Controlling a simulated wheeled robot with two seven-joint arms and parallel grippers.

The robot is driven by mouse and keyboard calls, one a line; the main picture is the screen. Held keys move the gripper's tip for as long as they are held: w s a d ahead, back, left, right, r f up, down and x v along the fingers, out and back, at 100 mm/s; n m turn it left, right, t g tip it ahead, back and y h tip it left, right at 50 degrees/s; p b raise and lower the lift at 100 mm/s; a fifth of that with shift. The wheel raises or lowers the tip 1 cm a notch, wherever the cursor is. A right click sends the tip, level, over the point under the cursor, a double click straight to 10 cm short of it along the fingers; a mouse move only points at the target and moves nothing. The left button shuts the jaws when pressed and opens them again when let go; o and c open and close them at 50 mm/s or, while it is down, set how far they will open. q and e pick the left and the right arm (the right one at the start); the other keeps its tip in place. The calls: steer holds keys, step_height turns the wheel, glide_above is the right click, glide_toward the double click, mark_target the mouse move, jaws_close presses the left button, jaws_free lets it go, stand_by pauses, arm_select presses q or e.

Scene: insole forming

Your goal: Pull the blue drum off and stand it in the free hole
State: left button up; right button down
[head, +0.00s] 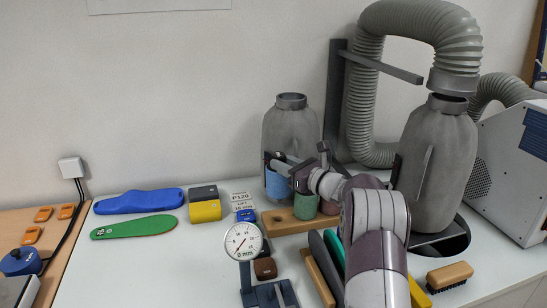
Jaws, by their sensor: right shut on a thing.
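The blue drum (278,187) is a short upright cylinder in front of the left grey bottle-shaped body. My right gripper (281,165) reaches in from the right and is shut on the blue drum near its top. The drum shows above the left part of the wooden rack (272,222); I cannot tell whether its bottom touches the rack. A green drum (304,207) and a reddish drum (328,207) stand in the rack to the right, partly behind my arm. The free hole cannot be made out clearly. My left gripper is not in view.
A dial gauge (243,241) stands in front of the rack. Blue (139,201) and green (134,227) insole shapes lie at left. Grey bottle-shaped bodies (290,132) (436,160) stand behind. A brush (449,276) lies at front right.

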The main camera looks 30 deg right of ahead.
mark_target(285, 181)
steer(key=shift+s+f, duration=0.25)
steer(key=shift+f, duration=0.3)
step_height(285, 181, down, 3)
steer(key=shift+w+f, duration=0.15)
steer(key=shift+f+b, duration=0.55)
steer(key=shift+b, duration=0.85)
steer(key=shift+b, duration=0.35)
steer(key=shift+r, duration=0.1)
